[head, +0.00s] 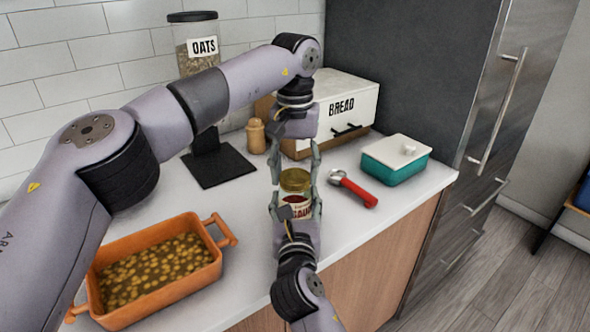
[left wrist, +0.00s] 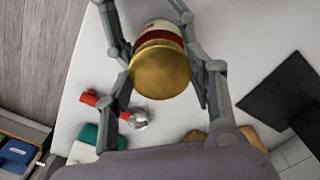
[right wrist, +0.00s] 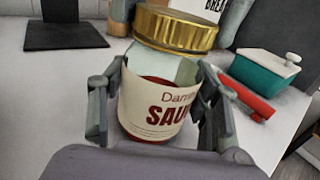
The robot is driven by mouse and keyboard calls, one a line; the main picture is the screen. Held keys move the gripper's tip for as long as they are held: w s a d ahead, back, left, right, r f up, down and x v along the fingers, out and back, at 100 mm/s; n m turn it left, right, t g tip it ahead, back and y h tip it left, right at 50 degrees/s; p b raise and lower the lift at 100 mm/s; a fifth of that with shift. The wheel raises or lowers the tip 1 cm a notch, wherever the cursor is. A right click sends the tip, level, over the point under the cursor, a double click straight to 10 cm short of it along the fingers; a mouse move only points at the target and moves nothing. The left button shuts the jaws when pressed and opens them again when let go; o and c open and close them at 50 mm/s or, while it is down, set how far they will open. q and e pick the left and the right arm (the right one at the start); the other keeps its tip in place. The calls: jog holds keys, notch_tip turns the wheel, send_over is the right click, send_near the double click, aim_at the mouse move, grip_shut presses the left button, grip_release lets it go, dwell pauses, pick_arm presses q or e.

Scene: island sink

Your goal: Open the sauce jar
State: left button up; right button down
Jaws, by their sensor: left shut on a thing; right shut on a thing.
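The sauce jar (head: 301,209) is upright in the head view, with a cream and red label and a gold lid (head: 295,181). My left gripper (head: 296,176) reaches down from above and is shut on the lid; the left wrist view shows the lid (left wrist: 160,71) between its fingers. My right gripper (head: 295,206) comes from the front and is shut on the jar's body. The right wrist view shows its fingers on both sides of the label (right wrist: 158,108). The lid (right wrist: 175,27) sits on the jar's top there. The jar's base is hidden.
An orange pot (head: 150,290) of food stands at the left front. A red-handled scoop (head: 354,189) and a teal dish (head: 400,164) lie to the right. Behind are a bread box (head: 345,105), a wooden shaker (head: 256,136) and an oats dispenser (head: 192,60).

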pick_arm(q)
jog(key=n, duration=0.9)
jog(key=shift+n, duration=0.4)
jog(key=n, duration=0.3)
jog(key=shift+n, duration=0.4)
jog(key=n, duration=2.1)
jog(key=shift+r+n, duration=0.1)
jog(key=shift+n, duration=0.2)
jog(key=n, duration=1.2)
jog(key=shift+n, duration=0.3)
jog(key=n, duration=0.6)
jog(key=shift+r, duration=0.25)
jog(key=shift+r, duration=0.9)
